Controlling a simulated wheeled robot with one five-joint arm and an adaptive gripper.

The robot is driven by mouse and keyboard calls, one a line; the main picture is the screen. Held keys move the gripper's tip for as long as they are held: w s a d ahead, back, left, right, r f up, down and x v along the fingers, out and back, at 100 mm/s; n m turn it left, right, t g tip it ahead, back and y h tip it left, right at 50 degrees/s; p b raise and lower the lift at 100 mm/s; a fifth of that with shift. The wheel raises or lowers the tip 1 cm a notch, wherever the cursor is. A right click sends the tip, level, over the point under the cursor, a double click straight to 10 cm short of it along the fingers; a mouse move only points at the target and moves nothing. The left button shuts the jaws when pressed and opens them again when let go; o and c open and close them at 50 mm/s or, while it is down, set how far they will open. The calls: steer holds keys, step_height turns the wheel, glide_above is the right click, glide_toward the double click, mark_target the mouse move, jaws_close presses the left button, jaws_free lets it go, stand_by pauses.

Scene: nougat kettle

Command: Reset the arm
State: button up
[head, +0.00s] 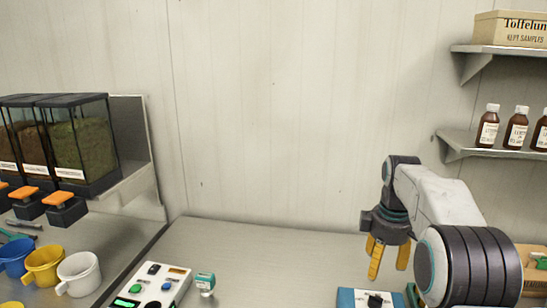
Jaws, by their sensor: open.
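My gripper (388,258) hangs from my bent arm at the right of the head view, with its yellow fingers pointing down. The fingers are apart and nothing shows between them. It is above the grey worktop, just behind and above a blue box with a dark knob (376,300). My arm hides part of the wall and the right end of the worktop.
A control panel (150,288) with buttons stands at the front left of the worktop, beside a small teal-and-white device (205,283). White, yellow and blue mugs (78,273) stand below the dispensers (80,145) at left. Brown bottles (516,127) stand on a right wall shelf. The middle worktop is clear.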

steer(key=s+a+r+m+t, duration=0.1)
steer(key=s+a+r+m, duration=0.25)
steer(key=s, duration=0.45)
steer(key=s+a+f+m+t, duration=0.1)
steer(key=s+a+f+m, duration=0.1)
steer(key=s, duration=0.8)
steer(key=s+a+f+m+t, duration=0.1)
steer(key=s+a+f+m, duration=0.1)
steer(key=s, duration=0.8)
steer(key=shift+s+a+f+m+t, duration=0.3)
steer(key=shift+s+a+m, duration=0.15)
steer(key=shift+m, duration=0.4)
steer(key=shift+w+a, duration=0.1)
steer(key=shift+a, duration=0.05)
